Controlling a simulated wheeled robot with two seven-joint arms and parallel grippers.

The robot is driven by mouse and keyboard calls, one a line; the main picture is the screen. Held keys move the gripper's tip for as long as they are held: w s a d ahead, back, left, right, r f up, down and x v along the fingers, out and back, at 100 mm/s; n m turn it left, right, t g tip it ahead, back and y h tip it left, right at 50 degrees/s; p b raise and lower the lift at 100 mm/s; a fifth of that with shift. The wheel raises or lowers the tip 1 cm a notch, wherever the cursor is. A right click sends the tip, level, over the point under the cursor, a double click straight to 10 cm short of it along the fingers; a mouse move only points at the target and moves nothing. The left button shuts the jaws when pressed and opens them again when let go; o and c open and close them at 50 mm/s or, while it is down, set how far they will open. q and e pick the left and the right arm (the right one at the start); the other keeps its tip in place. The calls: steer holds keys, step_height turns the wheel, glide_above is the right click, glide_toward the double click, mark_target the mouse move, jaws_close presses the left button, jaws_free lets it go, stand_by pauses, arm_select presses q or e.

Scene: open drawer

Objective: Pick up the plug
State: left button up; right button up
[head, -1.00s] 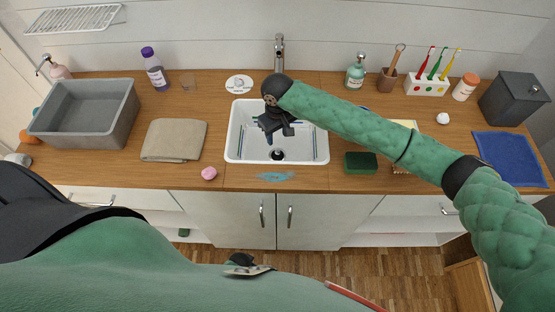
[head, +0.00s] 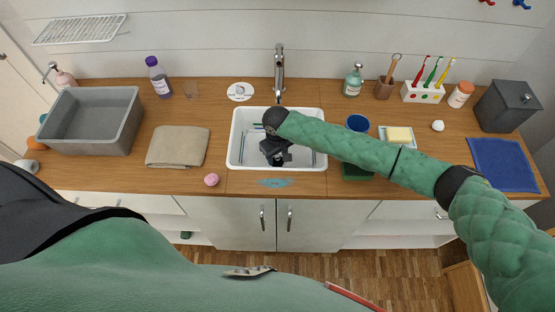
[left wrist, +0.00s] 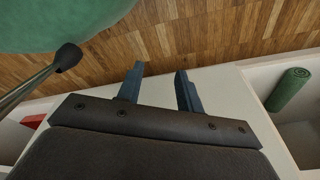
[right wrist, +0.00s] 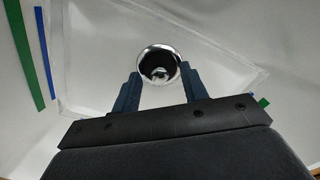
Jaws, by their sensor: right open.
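The plug (right wrist: 160,73) shows in the right wrist view as a dark round piece with a small shiny knob, inside the chrome drain ring at the bottom of the white sink (head: 235,150). My right gripper (head: 278,160) is down in the sink, pointing at the drain. Its two blue fingers are apart, one on each side of the drain in the right wrist view, with nothing held. In the head view the gripper hides most of the drain. My left gripper (left wrist: 160,72) has its fingers apart and empty, over the floor and cabinet front.
Green and blue strips (right wrist: 28,55) lie in the sink near a clear, transparent sheet or tray edge. The tap (head: 280,65) stands behind the sink. A folded cloth (head: 178,147) lies left, and a blue cup (head: 357,123) and soap dish (head: 398,135) stand right.

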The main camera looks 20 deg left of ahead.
steer(key=shift+f, duration=0.2)
jaws_close()
steer(key=shift+r, duration=0.15)
